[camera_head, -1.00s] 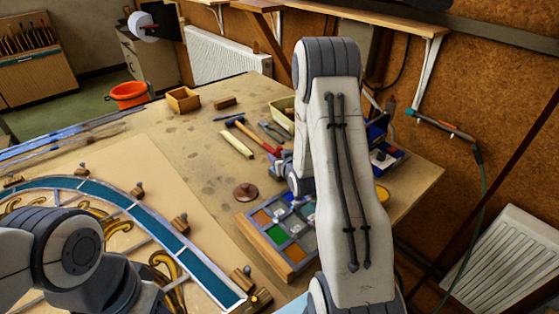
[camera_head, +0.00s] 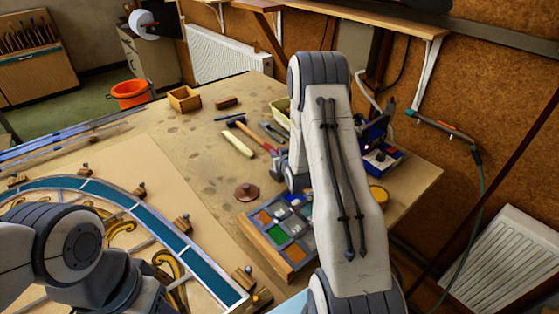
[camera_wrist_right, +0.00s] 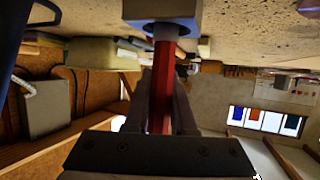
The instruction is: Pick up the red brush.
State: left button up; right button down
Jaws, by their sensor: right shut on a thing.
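In the right wrist view a long red handle, which I take to be the red brush (camera_wrist_right: 162,90), runs between the fingers of my right gripper (camera_wrist_right: 160,72). The gripper is shut on it.
A hammer (camera_head: 247,133), a pale stick (camera_head: 238,145) and a round brown disc (camera_head: 247,192) lie on the table. A sorting tray of coloured glass (camera_head: 272,236) sits below my right wrist. The leaded panel (camera_head: 150,226) fills the left. An open wooden box (camera_head: 184,99) stands at the back.

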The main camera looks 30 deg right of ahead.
notch_tip(320, 180, up, 10)
jog(key=b, duration=0.1)
jog(key=shift+b, duration=0.35)
dwell(0.8)
